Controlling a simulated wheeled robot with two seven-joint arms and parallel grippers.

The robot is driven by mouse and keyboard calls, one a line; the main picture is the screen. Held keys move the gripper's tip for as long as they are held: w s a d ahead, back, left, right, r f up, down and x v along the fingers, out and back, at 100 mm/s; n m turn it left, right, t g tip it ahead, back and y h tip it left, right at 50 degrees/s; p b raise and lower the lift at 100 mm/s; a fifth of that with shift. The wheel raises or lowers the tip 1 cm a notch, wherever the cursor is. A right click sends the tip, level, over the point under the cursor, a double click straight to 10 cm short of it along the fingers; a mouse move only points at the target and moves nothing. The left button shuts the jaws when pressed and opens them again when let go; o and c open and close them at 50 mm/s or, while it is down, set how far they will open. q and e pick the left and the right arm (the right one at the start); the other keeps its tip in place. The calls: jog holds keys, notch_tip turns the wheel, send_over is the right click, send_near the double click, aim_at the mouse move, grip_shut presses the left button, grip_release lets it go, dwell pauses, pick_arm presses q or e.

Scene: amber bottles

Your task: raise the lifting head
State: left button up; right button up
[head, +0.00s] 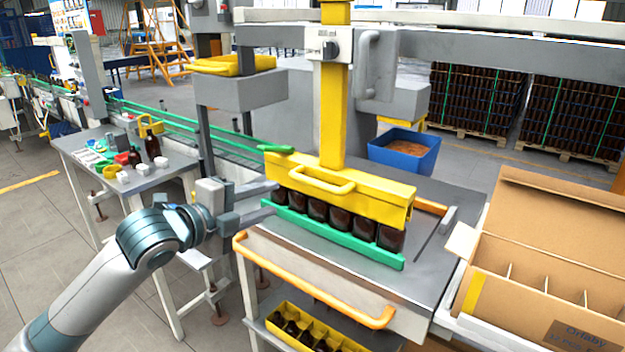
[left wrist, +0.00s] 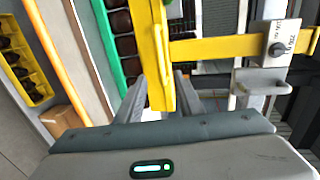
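The lifting head (head: 378,199) is a yellow bar with a yellow loop handle (head: 318,184) on its front, hung from a yellow column (head: 333,110). It sits low over a row of dark amber bottles (head: 340,220) behind a green rail (head: 335,240). A green lever (head: 276,149) sticks out at its left end. My left gripper (head: 272,197) is at the left end of the head, fingers pointing at it. In the left wrist view the gripper (left wrist: 160,88) is open, with the yellow head (left wrist: 157,60) between its fingers; contact cannot be told. My right gripper is not in view.
An orange bar (head: 310,280) runs along the table's front edge. An open cardboard box (head: 545,260) stands at the right. A blue bin (head: 404,155) is behind the table. A side table (head: 150,180) with small bottles is at the left. A yellow crate (head: 310,330) sits below.

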aim_at(312, 183)
pick_arm(q)
jog(key=shift+w+d, duration=0.1)
jog(key=shift+w, duration=0.1)
jog(key=p+x, duration=0.5)
jog(key=x, duration=1)
jog(key=shift+w+d, duration=0.15)
jog(key=shift+w, duration=0.2)
jog(key=shift+w+d+f+p, duration=0.3)
jog(key=shift+w+d, duration=0.1)
jog(key=shift+w, duration=0.1)
grip_shut()
